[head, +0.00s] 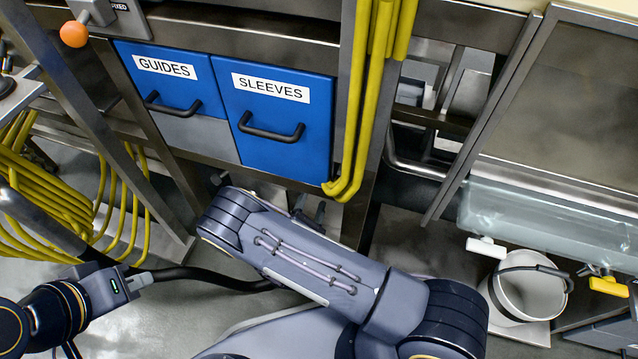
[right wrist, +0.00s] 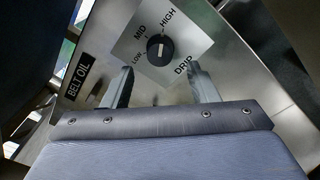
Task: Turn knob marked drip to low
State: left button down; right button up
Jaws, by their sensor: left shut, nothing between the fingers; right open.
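The drip knob (right wrist: 160,48) is a round black knob with a pale pointer mark, on a light label plate (right wrist: 187,45) reading LOW, MID, HIGH and DRIP. I cannot tell for sure which marking the pointer faces. In the right wrist view my right gripper (right wrist: 162,88) is open and empty. Its two fingers are on either side of the knob's line, with the knob beyond the tips and not touched. In the head view I cannot make out the knob. My left gripper (head: 142,281) is shut and empty at the lower left, away from the panel.
A BELT OIL label (right wrist: 80,75) is left of the knob plate on the same metal panel. In the head view are blue drawers marked GUIDES (head: 180,90) and SLEEVES (head: 268,125), yellow pipes (head: 372,95), coiled yellow hoses (head: 50,190), and a white bucket (head: 528,290).

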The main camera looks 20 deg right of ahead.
aim_at(318, 188)
jog(key=b+x, duration=0.1)
jog(key=x, duration=0.4)
jog(key=shift+w+d, duration=0.15)
jog(key=shift+w, duration=0.05)
jog(key=c, duration=1)
